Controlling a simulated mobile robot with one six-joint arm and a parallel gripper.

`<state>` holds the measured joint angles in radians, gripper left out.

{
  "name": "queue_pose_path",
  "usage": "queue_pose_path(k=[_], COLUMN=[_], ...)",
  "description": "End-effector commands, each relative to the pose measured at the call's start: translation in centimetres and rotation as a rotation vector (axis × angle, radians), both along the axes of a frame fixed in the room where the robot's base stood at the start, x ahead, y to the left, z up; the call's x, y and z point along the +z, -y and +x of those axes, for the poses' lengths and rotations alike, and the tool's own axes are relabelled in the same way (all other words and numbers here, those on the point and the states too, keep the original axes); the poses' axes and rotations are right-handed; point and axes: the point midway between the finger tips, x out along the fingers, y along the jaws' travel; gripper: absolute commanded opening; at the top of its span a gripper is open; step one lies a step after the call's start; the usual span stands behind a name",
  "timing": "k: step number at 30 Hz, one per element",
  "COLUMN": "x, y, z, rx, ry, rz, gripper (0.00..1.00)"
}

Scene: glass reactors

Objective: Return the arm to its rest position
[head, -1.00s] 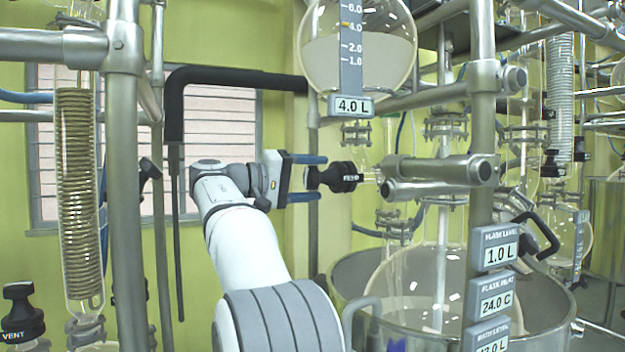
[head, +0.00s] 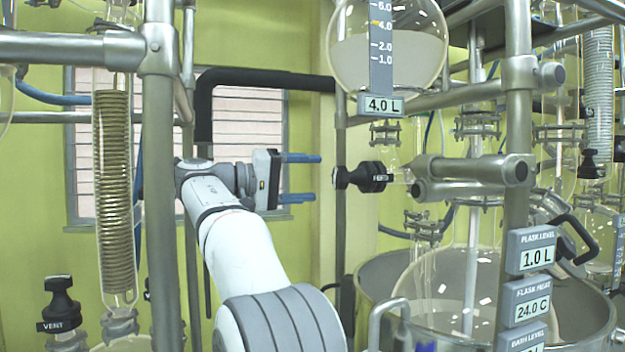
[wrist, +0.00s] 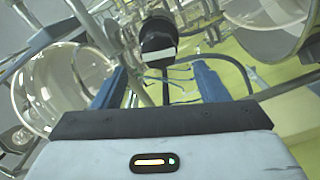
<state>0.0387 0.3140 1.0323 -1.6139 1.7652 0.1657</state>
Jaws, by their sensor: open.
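My gripper (head: 300,178) is open and empty, its two blue fingers pointing right in the head view. The black feed valve knob (head: 362,177) is just to the right of the fingertips, with a visible gap between. In the wrist view the black knob (wrist: 158,42) with its white label is ahead, beyond the open blue fingers (wrist: 160,85). My white arm reaches up from the bottom of the head view.
A round flask marked 4.0 L (head: 385,50) hangs above the knob. Steel posts (head: 160,200) and a coiled condenser (head: 114,190) stand at left. A metal bath (head: 380,270) with a glass flask and display boxes (head: 532,250) stands at right. A black vent knob (head: 62,305) is at lower left.

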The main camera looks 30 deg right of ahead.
Motion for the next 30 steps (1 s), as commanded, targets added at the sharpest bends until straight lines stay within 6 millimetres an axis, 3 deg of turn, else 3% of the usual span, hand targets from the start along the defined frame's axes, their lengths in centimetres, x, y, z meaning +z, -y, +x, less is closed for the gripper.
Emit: queue_pose_path(k=[14,17,20,23,30], x=[0.0,-1.3,-4.5,-9.1,-20.8], y=[0.0,0.1,-0.1,-1.1,-6.1], z=[0.0,-0.1,-0.3,-1.1,-5.5], rx=[0.001,0.052,0.148,0.264,0.493], ry=[0.0,-0.033,-0.092,-0.152,-0.217], rz=[0.0,0.062,0.183,0.344,0.733], gripper=[0.67,0.67,0.67,0.67,0.67])
